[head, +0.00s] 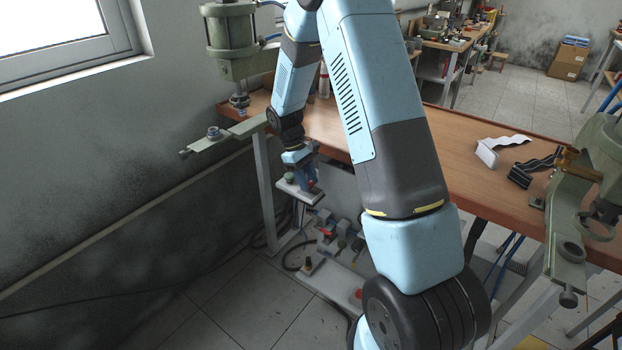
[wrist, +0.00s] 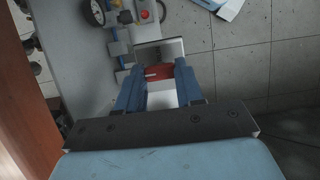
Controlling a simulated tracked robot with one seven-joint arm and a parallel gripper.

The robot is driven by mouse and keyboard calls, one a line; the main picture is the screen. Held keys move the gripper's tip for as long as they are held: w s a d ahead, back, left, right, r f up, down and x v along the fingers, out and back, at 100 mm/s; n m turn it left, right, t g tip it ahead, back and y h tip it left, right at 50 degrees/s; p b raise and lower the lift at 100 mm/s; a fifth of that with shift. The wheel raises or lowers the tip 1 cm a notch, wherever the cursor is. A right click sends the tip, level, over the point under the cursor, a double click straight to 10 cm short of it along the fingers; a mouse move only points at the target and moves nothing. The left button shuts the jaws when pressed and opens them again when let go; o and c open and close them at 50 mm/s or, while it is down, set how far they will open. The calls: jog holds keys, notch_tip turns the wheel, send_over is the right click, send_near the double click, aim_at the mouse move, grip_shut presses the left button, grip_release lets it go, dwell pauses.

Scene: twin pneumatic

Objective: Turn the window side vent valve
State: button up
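My gripper (head: 306,184) hangs low beside the left end of the workbench, on the window side, above a small white plate (head: 290,192). In the wrist view, my gripper's two blue fingers (wrist: 159,82) stand apart. A small red part (wrist: 158,73), perhaps the vent valve's handle, shows between their tips, beside a grey metal block (wrist: 159,50). I cannot tell whether the fingers touch the red part. The valve's body is mostly hidden by my gripper in the head view.
A green press (head: 228,45) stands at the bench's left end; another (head: 605,165) is at the right. Pneumatic fittings with red knobs (head: 325,232) sit low under the bench. The wrist view shows a round gauge (wrist: 93,12). Floor at lower left is clear.

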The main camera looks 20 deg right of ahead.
jog(key=c, duration=0.4)
jog(key=shift+d, duration=0.3)
jog(key=shift+a, duration=0.1)
jog(key=shift+c, duration=0.2)
